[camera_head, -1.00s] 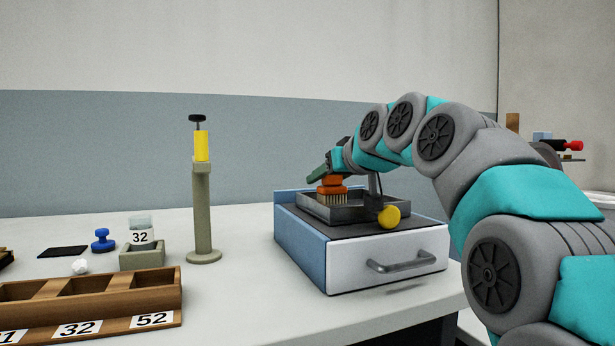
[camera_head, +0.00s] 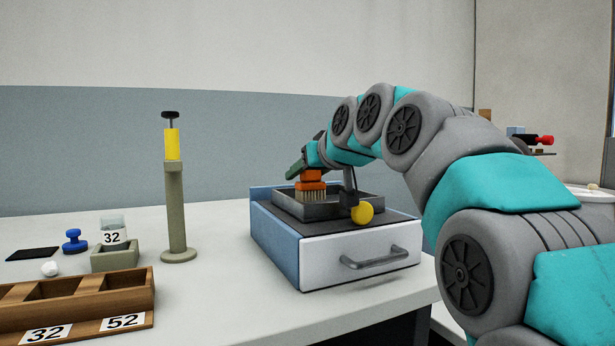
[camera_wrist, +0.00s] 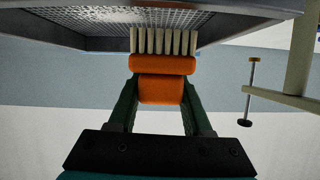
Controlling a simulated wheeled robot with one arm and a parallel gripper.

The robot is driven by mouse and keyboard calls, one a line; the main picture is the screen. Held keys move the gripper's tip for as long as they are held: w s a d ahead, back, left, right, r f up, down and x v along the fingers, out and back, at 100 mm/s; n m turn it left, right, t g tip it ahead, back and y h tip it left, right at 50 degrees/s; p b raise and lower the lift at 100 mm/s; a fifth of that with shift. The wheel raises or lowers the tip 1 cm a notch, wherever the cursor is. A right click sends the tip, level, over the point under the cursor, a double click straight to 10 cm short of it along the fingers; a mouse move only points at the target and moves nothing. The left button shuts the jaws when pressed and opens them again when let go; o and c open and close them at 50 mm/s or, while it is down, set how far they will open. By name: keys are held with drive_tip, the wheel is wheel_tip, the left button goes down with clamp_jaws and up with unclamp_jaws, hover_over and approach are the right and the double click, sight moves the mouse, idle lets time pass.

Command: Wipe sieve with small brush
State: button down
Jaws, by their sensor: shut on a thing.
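The small brush (camera_head: 311,187) has an orange handle and pale bristles. My gripper (camera_head: 298,172) is shut on its handle, above the sieve (camera_head: 330,208). The sieve is a grey, rectangular tray with a mesh floor, lying on top of the blue and white drawer box. In the wrist view the brush (camera_wrist: 162,66) sits between my two dark green fingers (camera_wrist: 160,92), its bristles pointing at the sieve mesh (camera_wrist: 110,16). The bristle tips overlap the mesh and rim there; I cannot tell whether they touch.
The drawer box (camera_head: 285,247) has a grey handle and a yellow knob (camera_head: 362,213) by the sieve. Left of it stand a post with a yellow plunger (camera_head: 172,145), a small green box (camera_head: 115,257), a blue knob (camera_head: 75,240) and a wooden numbered tray (camera_head: 145,290).

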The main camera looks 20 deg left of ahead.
drive_tip(key=shift+s+a+r+p, duration=0.1)
drive_tip(key=shift+r+p, duration=0.7)
drive_tip(key=shift+r, duration=0.55)
drive_tip(key=shift+a+r+p, duration=0.1)
drive_tip(key=shift+r+p, duration=0.7)
drive_tip(key=shift+r, duration=0.5)
drive_tip(key=shift+r, duration=0.1)
wheel_tip(320, 180, up, 3)
drive_tip(key=shift+f+p, duration=0.1)
drive_tip(key=shift+p, duration=1.1)
drive_tip(key=shift+s+d, duration=0.1)
drive_tip(key=shift+d, duration=0.05)
